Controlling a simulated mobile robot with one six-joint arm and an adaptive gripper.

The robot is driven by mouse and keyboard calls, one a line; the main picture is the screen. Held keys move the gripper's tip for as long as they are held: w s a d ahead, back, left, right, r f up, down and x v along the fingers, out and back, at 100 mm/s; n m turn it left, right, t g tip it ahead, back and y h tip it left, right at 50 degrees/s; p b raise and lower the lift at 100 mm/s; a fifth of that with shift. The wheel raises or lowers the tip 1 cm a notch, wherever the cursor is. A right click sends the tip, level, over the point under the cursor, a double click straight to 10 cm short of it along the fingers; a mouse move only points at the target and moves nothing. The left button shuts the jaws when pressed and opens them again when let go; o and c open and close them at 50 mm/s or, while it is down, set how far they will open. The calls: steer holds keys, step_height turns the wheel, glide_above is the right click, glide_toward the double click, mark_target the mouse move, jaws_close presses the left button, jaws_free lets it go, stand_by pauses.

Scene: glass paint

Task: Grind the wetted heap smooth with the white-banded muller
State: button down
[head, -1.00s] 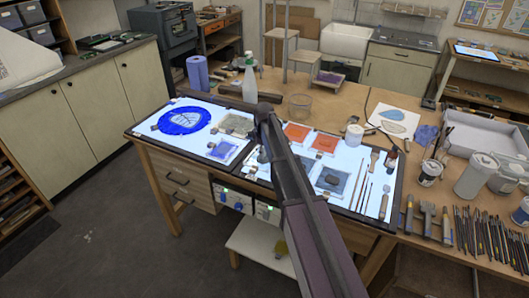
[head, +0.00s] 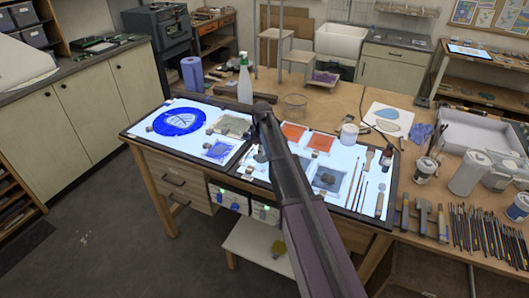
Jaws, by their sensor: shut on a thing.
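My dark arm (head: 290,185) reaches up from the bottom of the head view across the lit worktop (head: 385,212). My gripper is not clearly visible; the arm covers the area around its end. A blue disc with a pale leaf-like pattern (head: 179,121) lies on the left lit panel. Beside it are a grey-beige patch (head: 232,126) and a blue square (head: 218,151). Orange squares (head: 292,132) and grey squares (head: 328,182) lie on the right panel. Small brown blocks rest on or beside some patches. I cannot make out the white-banded muller or tell which patch is the wetted heap.
A spray bottle (head: 244,78) and a blue roll (head: 192,74) stand behind the panels. A white tub (head: 349,133), brushes (head: 490,230) and a pale tray (head: 470,140) crowd the right side. Open floor (head: 85,235) lies at the front left.

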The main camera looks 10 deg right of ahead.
steer(key=shift+w+d, duration=0.1)
steer(key=shift+w, duration=0.8)
steer(key=shift+w+a, duration=0.5)
steer(key=shift+a, duration=0.35)
steer(key=shift+s+a, duration=0.1)
steer(key=shift+a, duration=0.1)
steer(key=shift+s+a, duration=0.2)
steer(key=shift+a, duration=0.35)
